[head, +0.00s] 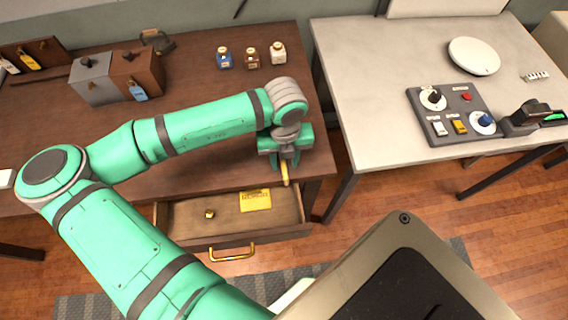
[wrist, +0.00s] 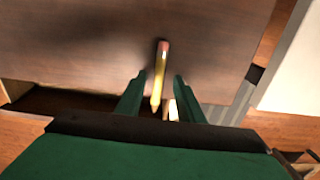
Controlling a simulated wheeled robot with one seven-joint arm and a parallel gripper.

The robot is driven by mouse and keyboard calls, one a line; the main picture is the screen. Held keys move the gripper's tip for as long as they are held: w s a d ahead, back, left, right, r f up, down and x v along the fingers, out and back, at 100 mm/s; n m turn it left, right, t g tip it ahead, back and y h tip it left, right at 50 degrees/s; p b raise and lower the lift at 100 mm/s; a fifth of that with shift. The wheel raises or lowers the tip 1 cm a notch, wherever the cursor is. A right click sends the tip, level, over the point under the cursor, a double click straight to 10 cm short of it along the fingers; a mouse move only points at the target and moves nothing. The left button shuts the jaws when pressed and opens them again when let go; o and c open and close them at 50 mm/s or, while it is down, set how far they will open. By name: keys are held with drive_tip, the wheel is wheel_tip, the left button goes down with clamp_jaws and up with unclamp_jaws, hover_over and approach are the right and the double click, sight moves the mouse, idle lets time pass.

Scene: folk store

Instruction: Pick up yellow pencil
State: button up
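The yellow pencil (wrist: 158,82) shows in the wrist view with its pink eraser end toward the top and its tip toward my palm. It lies on the dark wooden desk (head: 200,140) near the front edge, and its tip end reaches about the edge. My gripper (wrist: 160,78) is open, with one finger on each side of the pencil and a visible gap to both. In the head view my gripper (head: 285,160) is above the desk's front right part. The pencil (head: 285,173) shows partly there, below the fingers.
An open drawer (head: 180,215) below the desk edge holds a yellow card (head: 256,200) and a small brass object (head: 210,214). Three small bottles (head: 252,56) stand at the back of the desk. A white table (head: 370,70) with a control panel (head: 452,114) stands at right.

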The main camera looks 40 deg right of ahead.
drive_tip(key=shift+a, duration=0.1)
clamp_jaws()
drive_tip(key=shift+w, duration=0.1)
